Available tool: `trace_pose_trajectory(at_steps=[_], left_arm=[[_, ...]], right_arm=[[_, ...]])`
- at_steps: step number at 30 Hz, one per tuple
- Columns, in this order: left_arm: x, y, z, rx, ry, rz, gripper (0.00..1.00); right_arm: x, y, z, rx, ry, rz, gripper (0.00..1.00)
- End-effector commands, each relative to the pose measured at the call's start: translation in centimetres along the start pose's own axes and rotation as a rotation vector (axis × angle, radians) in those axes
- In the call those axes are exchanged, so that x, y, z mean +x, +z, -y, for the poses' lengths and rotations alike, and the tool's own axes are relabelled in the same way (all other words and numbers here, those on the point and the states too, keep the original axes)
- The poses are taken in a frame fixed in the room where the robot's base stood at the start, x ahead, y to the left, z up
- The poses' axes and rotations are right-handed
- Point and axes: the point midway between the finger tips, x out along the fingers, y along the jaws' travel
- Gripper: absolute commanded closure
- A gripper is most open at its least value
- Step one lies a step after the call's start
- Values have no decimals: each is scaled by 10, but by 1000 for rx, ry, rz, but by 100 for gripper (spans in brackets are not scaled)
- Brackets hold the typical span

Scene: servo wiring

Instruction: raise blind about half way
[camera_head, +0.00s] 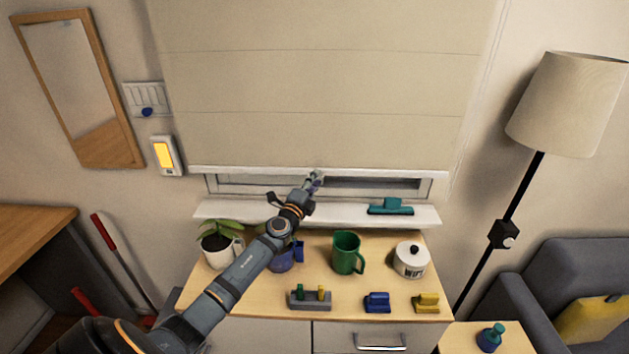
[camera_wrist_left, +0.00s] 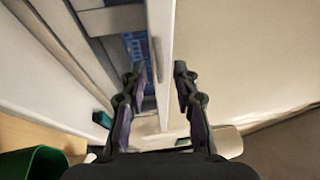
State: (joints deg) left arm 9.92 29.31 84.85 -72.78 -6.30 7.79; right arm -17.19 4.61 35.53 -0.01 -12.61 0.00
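The cream blind (camera_head: 320,80) hangs nearly all the way down over the window. Its white bottom bar (camera_head: 260,171) sits a little above the sill, and a narrow strip of window (camera_head: 375,183) shows below it. My left gripper (camera_head: 316,180) is at the middle of the bottom bar. In the left wrist view my left gripper (camera_wrist_left: 157,73) has its fingers apart, one on each side of the bar (camera_wrist_left: 160,45). I cannot tell if either finger touches it. The blind's cloth (camera_wrist_left: 245,60) fills the right of that view. My right gripper is not in view.
On the white sill (camera_head: 300,213) lies a teal object (camera_head: 391,206). Below, the cabinet top holds a potted plant (camera_head: 220,243), a blue mug (camera_head: 282,260), a green mug (camera_head: 346,253) and a white lidded pot (camera_head: 410,260). A floor lamp (camera_head: 565,105) stands at the right.

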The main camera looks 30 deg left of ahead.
Motion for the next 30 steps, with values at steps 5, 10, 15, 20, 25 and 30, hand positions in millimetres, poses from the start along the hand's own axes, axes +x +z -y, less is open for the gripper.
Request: trace_pose_trajectory(at_steps=[5,10,15,20,25,30], left_arm=[[1,0,0,0,0,0,70],[1,0,0,0,0,0,84],[1,0,0,0,0,1,100],[1,0,0,0,0,1,100],[1,0,0,0,0,1,100],[2,6,4,2,0,1,100]], right_arm=[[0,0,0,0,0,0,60],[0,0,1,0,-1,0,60],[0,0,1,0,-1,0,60],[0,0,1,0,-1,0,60],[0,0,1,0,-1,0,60],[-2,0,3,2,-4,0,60]])
